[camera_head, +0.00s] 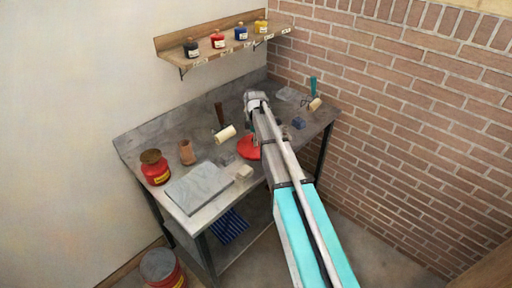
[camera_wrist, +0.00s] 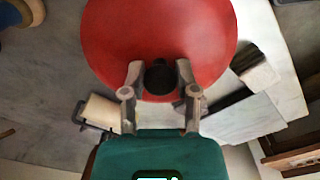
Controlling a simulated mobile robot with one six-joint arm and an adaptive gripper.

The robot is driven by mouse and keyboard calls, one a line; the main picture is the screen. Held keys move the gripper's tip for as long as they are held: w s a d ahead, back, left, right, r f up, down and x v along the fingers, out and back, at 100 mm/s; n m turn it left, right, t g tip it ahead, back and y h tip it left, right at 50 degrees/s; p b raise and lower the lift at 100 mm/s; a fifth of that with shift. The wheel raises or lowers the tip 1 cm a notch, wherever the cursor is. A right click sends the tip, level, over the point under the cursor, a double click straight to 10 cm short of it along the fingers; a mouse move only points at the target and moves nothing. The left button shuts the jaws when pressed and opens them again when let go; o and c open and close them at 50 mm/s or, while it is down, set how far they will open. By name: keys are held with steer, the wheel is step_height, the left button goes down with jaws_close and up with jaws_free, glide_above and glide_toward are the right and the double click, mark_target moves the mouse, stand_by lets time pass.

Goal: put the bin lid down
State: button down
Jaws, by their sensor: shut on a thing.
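The bin lid (camera_head: 248,148) is a round red disc, partly hidden by my arm in the head view. In the wrist view the red lid (camera_wrist: 160,30) fills the top middle, with a black knob (camera_wrist: 160,76) at its lower part. My gripper (camera_wrist: 160,80) is shut on that knob, one finger on each side. In the head view the lid shows over the workbench (camera_head: 140,139); I cannot tell whether it touches the top. A red bin (camera_head: 163,270) with a dark grey top stands on the floor at the lower left, cut by the frame edge.
On the bench are a red jar (camera_head: 154,168), a brown cup (camera_head: 187,152), a grey slab (camera_head: 199,187), a cream roller (camera_head: 226,134) and a pale block (camera_head: 244,172). A blue striped cloth (camera_head: 230,227) lies below. A wall shelf (camera_head: 212,51) holds ink jars. A brick wall (camera_head: 400,110) bounds the right.

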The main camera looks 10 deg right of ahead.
steer(key=shift+w+d+f+b, duration=0.1)
steer(key=shift+w+f+b, duration=0.3)
steer(key=shift+f+b, duration=1.6)
steer(key=shift+f, duration=0.1)
steer(key=shift+c, duration=1.8)
jaws_free()
step_height(320, 180, up, 12)
steer(key=p, duration=1.2)
